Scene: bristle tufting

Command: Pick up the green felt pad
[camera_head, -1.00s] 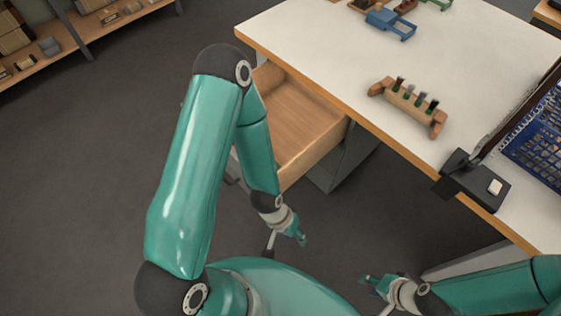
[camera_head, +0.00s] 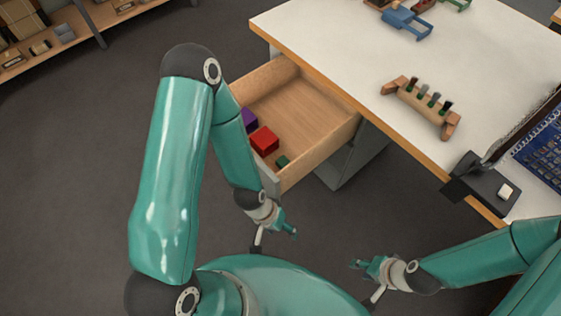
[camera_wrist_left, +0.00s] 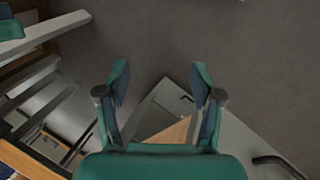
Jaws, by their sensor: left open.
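A small dark green piece (camera_head: 283,161), which looks like the green felt pad, lies in the open drawer (camera_head: 318,102) near its front corner, partly hidden by the drawer wall. Beside it lie a red block (camera_head: 264,140) and a purple block (camera_head: 250,120), partly behind my left arm. My left gripper (camera_head: 290,231) is outside the drawer, in front of and apart from it. In the left wrist view the left gripper (camera_wrist_left: 160,82) is open with nothing between its fingers. My right gripper (camera_head: 358,266) is over the floor to the right; its opening is too small to read.
The white table (camera_head: 345,45) stands beside the drawer, with a wooden holder of several dark-tipped pegs (camera_head: 422,107), blue clamp-like object (camera_head: 405,22) and black stand (camera_head: 482,183) on it. A shelf (camera_head: 75,35) is at the far left. The floor (camera_head: 70,180) is clear.

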